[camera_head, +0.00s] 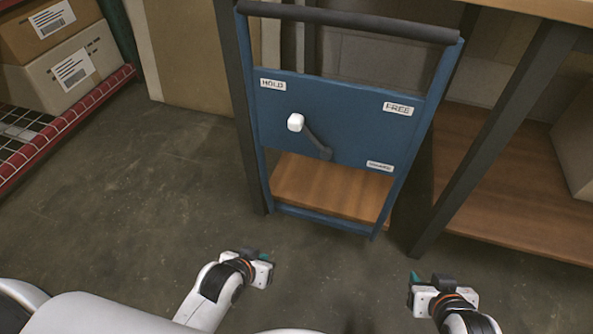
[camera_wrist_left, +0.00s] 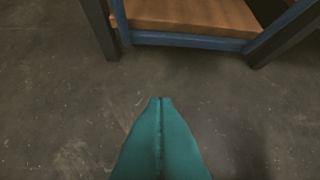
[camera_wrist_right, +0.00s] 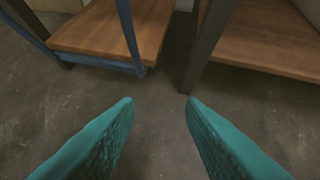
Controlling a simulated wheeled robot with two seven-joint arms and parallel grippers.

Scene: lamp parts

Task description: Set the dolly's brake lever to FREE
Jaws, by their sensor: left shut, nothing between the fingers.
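The blue dolly (camera_head: 350,125) stands upright ahead of me, with a dark push bar across its top and a wooden deck (camera_head: 330,188) below. Its brake lever (camera_head: 312,136) is a dark arm with a white knob (camera_head: 295,122). The arm runs from a pivot at lower right up to the left, and the knob is below the HOLD label (camera_head: 272,84). The FREE label (camera_head: 397,108) is at the panel's upper right. My left gripper (camera_wrist_left: 161,100) is shut and empty, low in front of the dolly. My right gripper (camera_wrist_right: 160,102) is open and empty, further right. Neither touches the dolly.
A small third label (camera_head: 380,166) is at the panel's lower right. A dark-legged table with a wooden lower shelf (camera_head: 515,180) stands close on the right. A red rack (camera_head: 70,125) with cardboard boxes (camera_head: 65,65) is at the left. The floor before the dolly is clear.

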